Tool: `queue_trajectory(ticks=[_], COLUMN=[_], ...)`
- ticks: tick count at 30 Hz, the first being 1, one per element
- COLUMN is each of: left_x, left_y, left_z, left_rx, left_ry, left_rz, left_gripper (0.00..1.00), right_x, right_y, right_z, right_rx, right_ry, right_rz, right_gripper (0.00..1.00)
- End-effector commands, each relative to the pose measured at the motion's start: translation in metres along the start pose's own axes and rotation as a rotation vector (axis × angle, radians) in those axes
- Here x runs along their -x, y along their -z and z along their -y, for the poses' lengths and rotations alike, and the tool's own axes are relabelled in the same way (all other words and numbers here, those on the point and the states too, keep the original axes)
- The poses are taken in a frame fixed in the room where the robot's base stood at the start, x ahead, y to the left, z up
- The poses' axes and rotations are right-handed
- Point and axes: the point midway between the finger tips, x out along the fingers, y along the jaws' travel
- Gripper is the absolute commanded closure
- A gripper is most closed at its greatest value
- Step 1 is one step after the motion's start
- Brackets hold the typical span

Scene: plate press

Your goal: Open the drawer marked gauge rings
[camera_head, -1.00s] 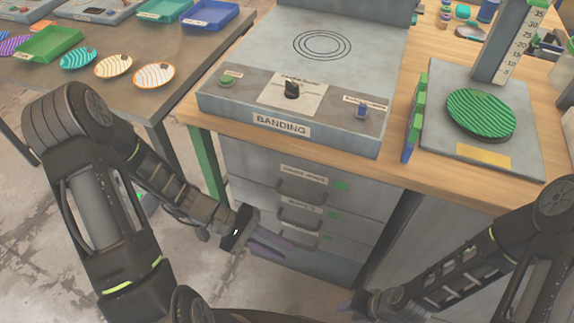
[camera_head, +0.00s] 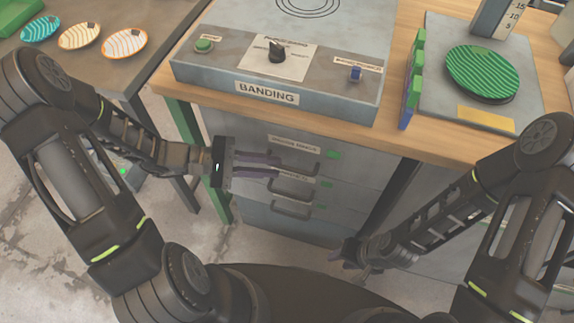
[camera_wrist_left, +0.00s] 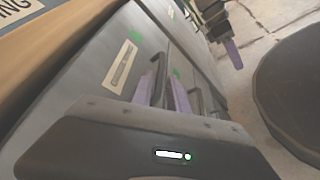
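A grey drawer unit (camera_head: 345,208) under the bench has a stack of drawers, each with a dark bar handle, a pale label and a green mark. The top drawer's label (camera_head: 295,144) is too small to read surely. All drawers look closed. My left gripper (camera_head: 277,164) is open, its purple fingers pointing at the top drawer's handle (camera_head: 303,163). In the left wrist view the fingers (camera_wrist_left: 163,92) stand apart near that handle; whether they touch it I cannot tell. My right gripper (camera_head: 350,253) hangs low, right of the drawers; its opening is unclear.
A grey box marked BANDING (camera_head: 266,94), with a knob and buttons, stands on the wooden bench above the drawers. A green ribbed disc (camera_head: 482,72) lies on a grey stand to the right. The bench's front edge (camera_head: 300,120) overhangs the drawers. A side table (camera_head: 110,70) stands left.

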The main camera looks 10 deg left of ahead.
Motion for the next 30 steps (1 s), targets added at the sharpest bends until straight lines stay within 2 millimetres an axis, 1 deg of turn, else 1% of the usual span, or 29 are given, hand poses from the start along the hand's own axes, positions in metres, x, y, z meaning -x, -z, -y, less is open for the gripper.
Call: queue_trajectory(ticks=[1, 6, 10, 19, 26, 30], left_x=[-0.009, -0.034, -0.044, -0.047, -0.047, -0.046], left_y=[-0.001, -0.001, 0.0, 0.0, 0.0, 0.0], left_z=[0.0, 0.0, 0.001, 0.001, 0.001, 0.001], left_rx=[0.002, 0.001, 0.001, 0.001, 0.001, 0.001], left_ry=[0.0, 0.0, 0.001, 0.001, 0.001, 0.001], left_rz=[0.004, 0.003, 0.001, 0.0, 0.0, 0.0], left_gripper=[0.8, 0.8, 0.8, 0.8, 0.99, 1.0], right_x=[0.0, -0.001, -0.001, -0.001, -0.001, -0.001], right_y=[0.0, 0.0, 0.0, 0.0, 0.0, 0.0], right_z=[0.0, 0.0, 0.0, 0.0, 0.0, 0.0], right_rx=[0.0, 0.0, 0.0, 0.0, 0.0, 0.0], right_ry=[0.0, 0.0, 0.0, 0.0, 0.0, 0.0], right_rz=[0.0, 0.0, 0.0, 0.0, 0.0, 0.0], right_gripper=[0.64, 0.64, 0.64, 0.64, 0.64, 0.64])
